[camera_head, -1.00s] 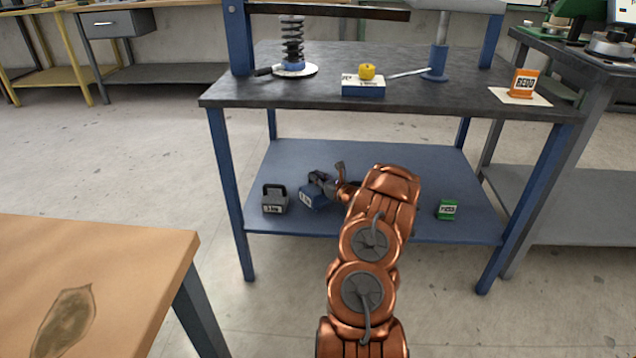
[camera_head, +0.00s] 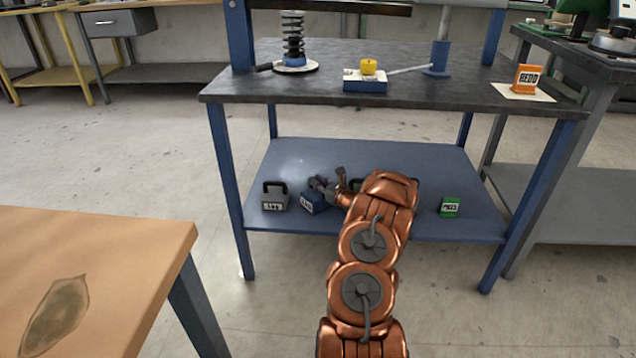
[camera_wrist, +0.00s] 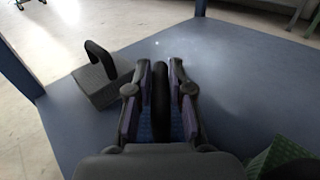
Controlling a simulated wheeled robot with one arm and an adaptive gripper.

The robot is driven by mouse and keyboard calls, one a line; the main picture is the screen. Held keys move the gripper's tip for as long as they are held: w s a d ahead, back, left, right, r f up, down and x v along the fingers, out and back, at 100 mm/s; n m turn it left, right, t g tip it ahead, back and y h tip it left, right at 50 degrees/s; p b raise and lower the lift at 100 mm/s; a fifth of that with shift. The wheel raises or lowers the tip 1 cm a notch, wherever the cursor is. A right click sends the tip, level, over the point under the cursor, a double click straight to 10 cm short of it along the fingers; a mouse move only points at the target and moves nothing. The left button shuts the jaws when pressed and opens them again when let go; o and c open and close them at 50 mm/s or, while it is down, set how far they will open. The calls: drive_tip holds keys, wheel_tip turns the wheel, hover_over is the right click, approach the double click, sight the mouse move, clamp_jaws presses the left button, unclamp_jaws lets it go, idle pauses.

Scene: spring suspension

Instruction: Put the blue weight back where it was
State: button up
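The blue weight (camera_head: 314,203) is on the lower shelf, turned at an angle beside a grey weight. In the wrist view its black handle (camera_wrist: 160,92) stands between the fingers of my gripper (camera_wrist: 161,68), with its blue top (camera_wrist: 146,128) below. The fingers are close on both sides of the handle; whether they touch it I cannot tell. In the camera_head view my gripper (camera_head: 326,188) is at the blue weight, and my arm hides part of the shelf.
The grey weight (camera_head: 275,197) is just left; it also shows in the wrist view (camera_wrist: 103,82). A green weight (camera_head: 449,207) is at the shelf's right. The tabletop (camera_head: 430,92) above holds a spring (camera_head: 293,40), a blue box (camera_head: 364,86) with a yellow piece (camera_head: 369,67) and an orange block (camera_head: 527,79).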

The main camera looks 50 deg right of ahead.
drive_tip(key=o, duration=0.4)
drive_tip(key=s+p, duration=0.1)
drive_tip(key=s, duration=0.3)
drive_tip(key=s+a+p, duration=0.1)
drive_tip(key=s, duration=0.3)
drive_tip(key=s+p, duration=0.1)
drive_tip(key=s, duration=0.3)
drive_tip(key=shift+a+r, duration=0.2)
drive_tip(key=shift+r, duration=0.1)
